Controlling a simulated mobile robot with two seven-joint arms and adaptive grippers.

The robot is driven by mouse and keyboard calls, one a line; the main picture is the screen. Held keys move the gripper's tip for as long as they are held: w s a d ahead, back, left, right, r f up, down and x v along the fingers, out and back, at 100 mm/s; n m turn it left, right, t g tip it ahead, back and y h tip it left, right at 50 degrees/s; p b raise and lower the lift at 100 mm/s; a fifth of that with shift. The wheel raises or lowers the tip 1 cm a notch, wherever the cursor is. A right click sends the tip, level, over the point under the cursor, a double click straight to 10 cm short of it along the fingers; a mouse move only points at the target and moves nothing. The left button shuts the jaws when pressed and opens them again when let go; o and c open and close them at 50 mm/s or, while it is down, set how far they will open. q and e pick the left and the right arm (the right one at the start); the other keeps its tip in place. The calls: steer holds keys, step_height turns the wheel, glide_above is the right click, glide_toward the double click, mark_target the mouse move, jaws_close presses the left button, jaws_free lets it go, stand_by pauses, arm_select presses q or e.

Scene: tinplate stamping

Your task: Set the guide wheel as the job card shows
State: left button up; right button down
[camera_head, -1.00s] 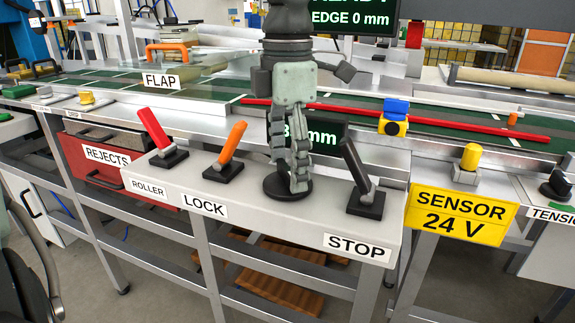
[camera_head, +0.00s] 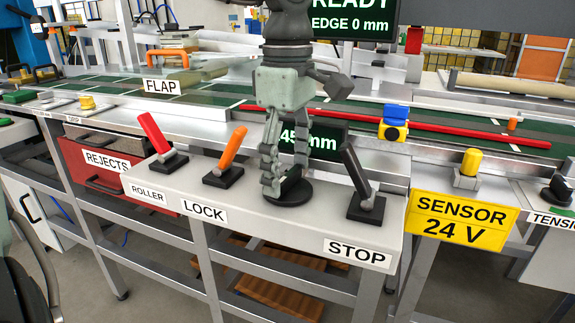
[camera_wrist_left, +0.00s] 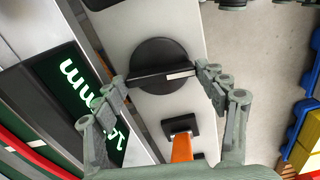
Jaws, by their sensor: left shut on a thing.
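The guide wheel is a black round knob (camera_head: 302,194) with a raised bar, on the light grey control box. My left gripper (camera_head: 283,187) points down over it and is shut on it. In the left wrist view the wheel (camera_wrist_left: 157,50) lies between the two fingers (camera_wrist_left: 165,82), one at each end of its bar. A pale mark shows on one end of the bar. The display (camera_head: 325,139) behind the wheel reads 45 mm, its left part close behind my gripper. No job card can be made out. My right gripper is not in view.
On the box, a red lever (camera_head: 156,136) and an orange lever (camera_head: 232,147) stand left of the wheel, a black lever (camera_head: 357,175) right of it. A yellow SENSOR sign (camera_head: 459,219) is further right. An upper screen (camera_head: 352,22) reads EDGE 0 mm.

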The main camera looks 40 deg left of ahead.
mark_target(287, 175)
arm_select(q)
steer(key=shift+m, duration=0.5)
steer(key=o, duration=0.9)
step_height(287, 175, up, 12)
steer(key=shift+r, duration=0.1)
steer(key=shift+f, duration=0.2)
